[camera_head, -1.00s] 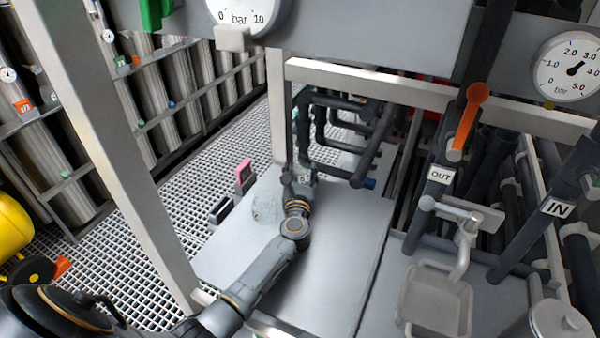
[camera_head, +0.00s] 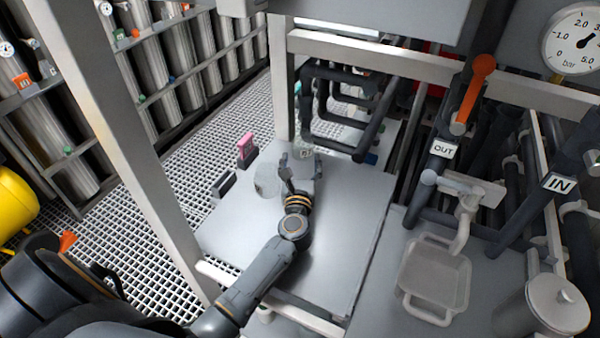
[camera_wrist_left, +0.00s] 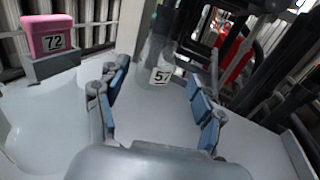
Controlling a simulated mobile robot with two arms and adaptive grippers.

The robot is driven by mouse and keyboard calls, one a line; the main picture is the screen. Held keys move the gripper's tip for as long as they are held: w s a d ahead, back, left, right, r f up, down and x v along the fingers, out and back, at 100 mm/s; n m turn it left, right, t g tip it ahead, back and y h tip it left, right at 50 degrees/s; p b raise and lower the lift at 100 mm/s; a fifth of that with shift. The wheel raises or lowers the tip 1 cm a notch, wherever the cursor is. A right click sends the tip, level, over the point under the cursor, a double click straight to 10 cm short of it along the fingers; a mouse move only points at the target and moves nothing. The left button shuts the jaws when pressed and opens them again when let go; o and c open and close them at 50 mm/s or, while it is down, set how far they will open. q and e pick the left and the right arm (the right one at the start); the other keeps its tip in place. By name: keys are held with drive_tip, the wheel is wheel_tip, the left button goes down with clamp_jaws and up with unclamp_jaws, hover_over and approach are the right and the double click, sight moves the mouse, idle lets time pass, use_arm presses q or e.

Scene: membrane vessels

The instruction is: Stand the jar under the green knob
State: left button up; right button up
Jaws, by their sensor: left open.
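A clear glass jar with a white label "57" (camera_wrist_left: 160,75) stands upright on the grey bench in the left wrist view. Its label also shows in the head view (camera_head: 306,153), just beyond my left gripper (camera_head: 302,168). The left gripper is open and empty, its blue-padded fingers (camera_wrist_left: 158,100) spread, with the jar ahead between them and apart from them. A second clear glass vessel (camera_head: 266,180) stands left of the gripper. My right gripper is not in view.
A pink block (camera_head: 247,147), labelled "72" in the wrist view (camera_wrist_left: 48,35), sits in a dark holder at the bench's left edge. Dark pipes (camera_head: 340,130) run behind the jar. A frame post (camera_head: 140,160) stands left. The bench front (camera_head: 320,255) is clear. A grey tray (camera_head: 433,280) lies right.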

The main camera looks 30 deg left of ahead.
use_arm(q)
drive_tip(key=v, duration=0.5)
